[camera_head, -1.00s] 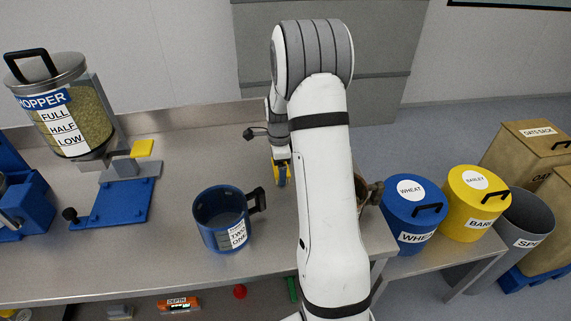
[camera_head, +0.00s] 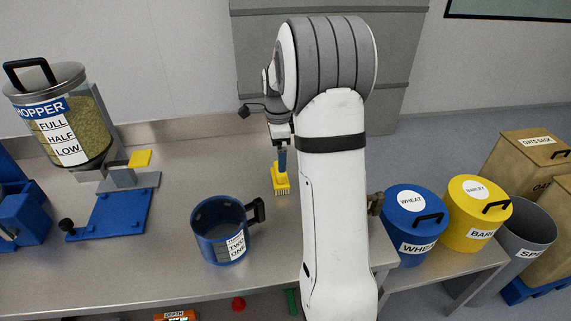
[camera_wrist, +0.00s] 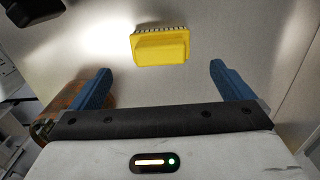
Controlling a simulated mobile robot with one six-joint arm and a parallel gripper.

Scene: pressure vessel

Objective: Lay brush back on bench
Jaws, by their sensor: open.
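The yellow brush (camera_head: 281,181) lies on the steel bench (camera_head: 180,275), right of the blue jug, with its bristles showing along one edge. My gripper (camera_head: 282,160) is just above and behind it, with a blue finger overlapping the brush's top in the head view. In the wrist view the brush (camera_wrist: 160,47) lies beyond the fingertips, centred between them and apart from both. My gripper (camera_wrist: 161,78) is open there, its two blue fingers wide apart with nothing between them.
A blue jug (camera_head: 218,232) with a black handle stands left of the brush. A grain hopper (camera_head: 65,125) on a blue base is farther left. Blue wheat (camera_head: 408,228) and yellow barley (camera_head: 470,225) bins stand on the right.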

